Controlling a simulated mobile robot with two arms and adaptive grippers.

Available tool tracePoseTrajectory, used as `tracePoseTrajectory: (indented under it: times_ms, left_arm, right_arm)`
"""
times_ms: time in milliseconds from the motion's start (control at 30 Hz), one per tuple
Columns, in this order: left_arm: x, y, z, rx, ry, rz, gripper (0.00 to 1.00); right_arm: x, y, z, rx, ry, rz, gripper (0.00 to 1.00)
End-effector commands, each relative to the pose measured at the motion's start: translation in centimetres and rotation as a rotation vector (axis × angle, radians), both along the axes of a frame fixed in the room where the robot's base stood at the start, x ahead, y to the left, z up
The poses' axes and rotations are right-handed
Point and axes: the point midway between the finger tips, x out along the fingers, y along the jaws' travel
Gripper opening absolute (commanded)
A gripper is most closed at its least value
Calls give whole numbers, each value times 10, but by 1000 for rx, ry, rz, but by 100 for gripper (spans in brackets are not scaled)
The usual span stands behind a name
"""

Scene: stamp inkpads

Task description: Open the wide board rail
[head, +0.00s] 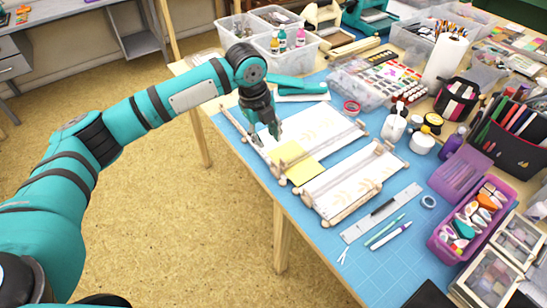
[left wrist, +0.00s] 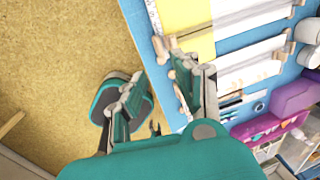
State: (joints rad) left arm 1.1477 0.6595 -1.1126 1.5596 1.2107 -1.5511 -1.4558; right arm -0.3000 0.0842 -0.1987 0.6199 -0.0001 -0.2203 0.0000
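Two pale boards with wooden rails lie on the blue mat (head: 315,216): a far board (head: 318,122) and a near board (head: 345,180). I cannot tell which is the wide one. A yellow sheet (head: 299,164) lies at their left side, and it also shows in the left wrist view (left wrist: 196,42). My left gripper (head: 268,134) points down at the far board's left end, close to its wooden rail (head: 248,128). In the left wrist view its fingers (left wrist: 158,68) are apart, with wooden rail ends near the tips. Contact is unclear. My right gripper is out of view.
A metal ruler (head: 381,213) and pens lie in front of the near board. Ink jars (head: 421,140), a purple bin (head: 465,222) and a pen holder (head: 505,130) crowd the right. Clear tubs (head: 268,40) stand behind. The table edge is close on the left.

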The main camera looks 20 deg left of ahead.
Motion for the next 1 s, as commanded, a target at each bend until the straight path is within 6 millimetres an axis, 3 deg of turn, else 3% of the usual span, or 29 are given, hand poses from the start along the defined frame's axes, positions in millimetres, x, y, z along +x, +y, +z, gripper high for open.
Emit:
tracePoseTrajectory:
  times_ms: [300, 500, 933, 1000]
  left_arm:
    - [10, -9, -68, 0, 2, 1, 31]
    - [15, -13, -96, 0, 0, 1, 31]
    - [17, -14, -106, 0, -2, 0, 31]
    - [17, -14, -106, 0, -1, 0, 23]
  right_arm:
    - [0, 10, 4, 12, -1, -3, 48]
    - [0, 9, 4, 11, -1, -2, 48]
    - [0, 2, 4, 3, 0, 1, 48]
    - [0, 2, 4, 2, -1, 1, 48]
